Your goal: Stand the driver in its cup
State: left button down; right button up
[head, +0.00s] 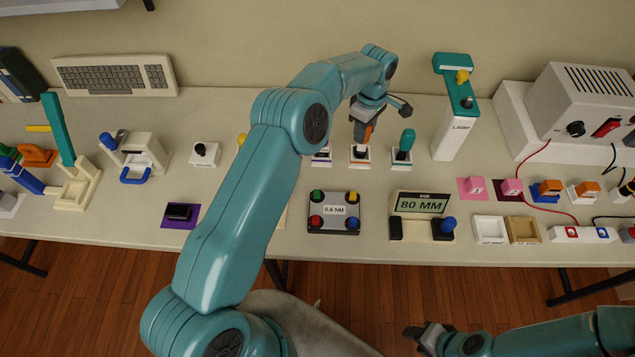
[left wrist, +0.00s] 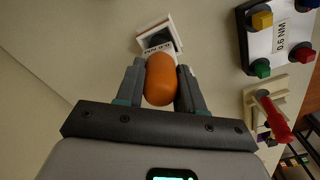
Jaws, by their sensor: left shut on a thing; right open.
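My left gripper (head: 366,132) is shut on the orange handle of a driver (head: 369,131). In the left wrist view the orange handle (left wrist: 161,79) sits between both fingers and hides the shaft. A white-rimmed cup with a dark inside (head: 360,160) is right below the handle in the head view. It also shows just beyond the handle in the left wrist view (left wrist: 172,31), with a small label. I cannot tell whether the tip is inside it. A teal-handled driver (head: 407,141) stands in the neighbouring cup (head: 402,162). My right gripper (head: 428,336) is open and empty, low in front of the table.
Another cup (head: 321,160) is left of the driver, partly behind my arm. A panel reading 0.6 NM (head: 334,217) and a display reading 80 MM (head: 423,208) lie in front. A red-handled tool (left wrist: 273,117) shows in the left wrist view.

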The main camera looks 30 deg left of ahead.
pick_arm(q)
jog(key=shift+f+b, duration=0.65)
jog(key=shift+f, duration=0.3)
jog(key=c, duration=0.6)
grip_release()
notch_tip(320, 180, up, 8)
jog(key=shift+r+b, duration=0.1)
jog(key=shift+b, duration=0.4)
notch_tip(320, 180, up, 8)
jog(key=p, duration=0.2)
jog(key=shift+r+p, duration=0.1)
jog(key=shift+p, duration=0.25)
jog(key=shift+s, duration=0.1)
